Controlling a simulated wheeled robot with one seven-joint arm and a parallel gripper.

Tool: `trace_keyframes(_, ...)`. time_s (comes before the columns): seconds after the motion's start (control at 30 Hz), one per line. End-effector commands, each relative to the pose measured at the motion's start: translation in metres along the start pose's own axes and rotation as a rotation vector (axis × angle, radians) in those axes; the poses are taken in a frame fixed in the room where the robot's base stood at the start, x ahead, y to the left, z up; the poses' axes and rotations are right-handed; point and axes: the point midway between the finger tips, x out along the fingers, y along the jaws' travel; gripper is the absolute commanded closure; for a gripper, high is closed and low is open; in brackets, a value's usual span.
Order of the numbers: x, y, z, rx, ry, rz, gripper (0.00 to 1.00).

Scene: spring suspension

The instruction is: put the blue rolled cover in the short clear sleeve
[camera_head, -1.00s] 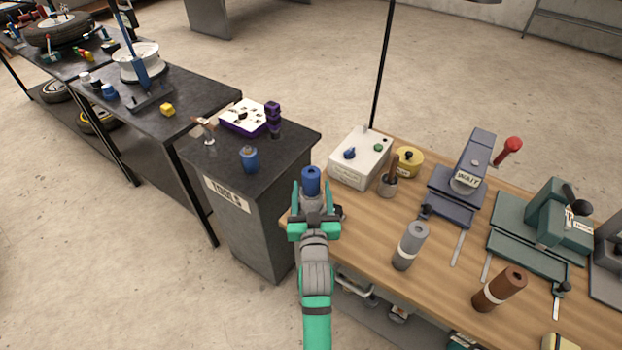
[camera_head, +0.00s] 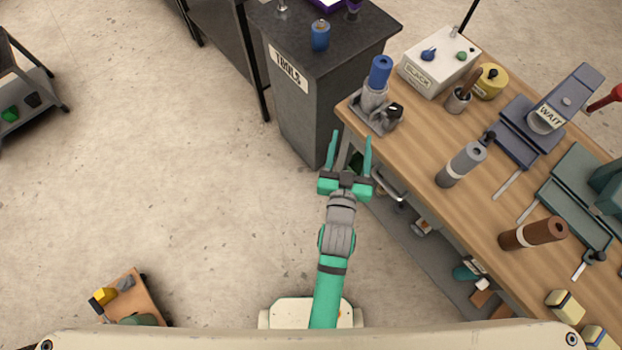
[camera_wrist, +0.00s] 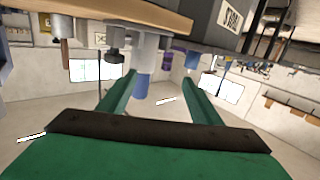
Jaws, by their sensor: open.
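The blue rolled cover (camera_head: 381,68) stands upright at the near left corner of the wooden bench. Its lower part is inside a short, pale, see-through sleeve (camera_head: 374,96), with the blue top sticking out above. The sleeve sits in a grey clamp base with a black knob. The wrist view, which looks upside down, shows the blue cover (camera_wrist: 141,86) and the sleeve (camera_wrist: 146,52) beyond my fingers. My gripper (camera_head: 352,138) is open and empty, off the bench edge and apart from the sleeve; its fingers also show in the wrist view (camera_wrist: 160,78).
A white box (camera_head: 439,60), yellow tin (camera_head: 490,81) and blue press (camera_head: 535,117) stand behind. A dark tools cabinet (camera_head: 300,85) is at the left. The floor (camera_head: 180,190) is open.

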Motion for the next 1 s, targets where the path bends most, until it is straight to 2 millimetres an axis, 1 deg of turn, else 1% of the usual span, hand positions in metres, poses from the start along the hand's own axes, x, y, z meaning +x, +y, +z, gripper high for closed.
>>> trace_keyframes(0.03,-0.021,-0.006,0.012,-0.004,-0.018,-0.015,0.42)
trace_keyframes(0.23,-0.095,-0.025,0.037,-0.013,-0.059,-0.069,0.42)
trace_keyframes(0.4,-0.157,-0.037,0.047,-0.015,-0.093,-0.112,0.42)
trace_keyframes(0.6,-0.227,-0.047,0.046,-0.011,-0.133,-0.158,0.42)
trace_keyframes(0.7,-0.255,-0.050,0.041,-0.008,-0.150,-0.177,0.42)
trace_keyframes(0.8,-0.275,-0.051,0.035,-0.004,-0.161,-0.189,0.42)
trace_keyframes(0.9,-0.287,-0.052,0.031,-0.002,-0.168,-0.196,0.42)
trace_keyframes(1.0,-0.292,-0.052,0.029,-0.001,-0.170,-0.199,0.42)
